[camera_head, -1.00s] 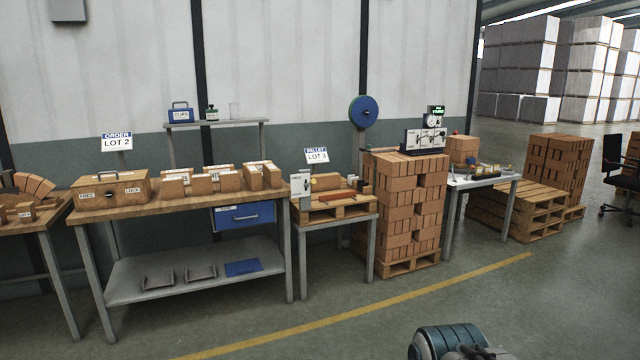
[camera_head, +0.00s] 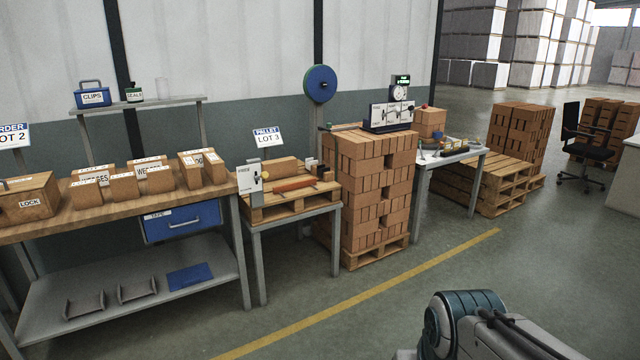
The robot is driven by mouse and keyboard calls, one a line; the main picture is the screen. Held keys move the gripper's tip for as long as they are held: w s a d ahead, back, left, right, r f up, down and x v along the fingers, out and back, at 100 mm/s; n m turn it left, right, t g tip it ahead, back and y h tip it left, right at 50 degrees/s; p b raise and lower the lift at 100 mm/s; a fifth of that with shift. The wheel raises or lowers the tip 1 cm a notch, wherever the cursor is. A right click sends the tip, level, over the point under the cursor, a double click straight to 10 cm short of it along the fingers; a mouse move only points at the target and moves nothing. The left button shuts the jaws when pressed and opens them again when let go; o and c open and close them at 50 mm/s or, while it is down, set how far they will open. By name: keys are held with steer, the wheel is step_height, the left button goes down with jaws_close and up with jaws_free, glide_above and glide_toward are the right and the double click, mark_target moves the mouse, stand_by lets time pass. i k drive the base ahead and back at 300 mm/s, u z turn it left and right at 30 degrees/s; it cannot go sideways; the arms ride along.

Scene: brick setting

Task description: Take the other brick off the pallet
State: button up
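A small wooden pallet (camera_head: 290,203) lies on a grey table under a sign (camera_head: 267,138) reading PALLET LOT 3. A tan brick (camera_head: 281,166) lies toward the back of the pallet. A reddish-orange bar-like piece (camera_head: 294,184) lies in front of it; I cannot tell whether it is a brick. A pale upright plate (camera_head: 249,186) with a small label stands at the pallet's left end. Small dark items (camera_head: 318,171) sit at its right end. Part of my arm shows at the bottom right, over the floor and well away from the pallet. My gripper is not visible.
A tall brick stack (camera_head: 375,190) on its own pallet stands right of the table. The floor in front is clear, crossed by a yellow line (camera_head: 365,293).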

mark_target(277, 169)
steer(key=z, duration=0.2)
steer(key=i, duration=1.95)
steer(key=u, duration=0.35)
steer(key=i, duration=1.8)
steer(key=u, duration=0.65)
steer(key=i, duration=0.85)
steer(key=u, duration=0.25)
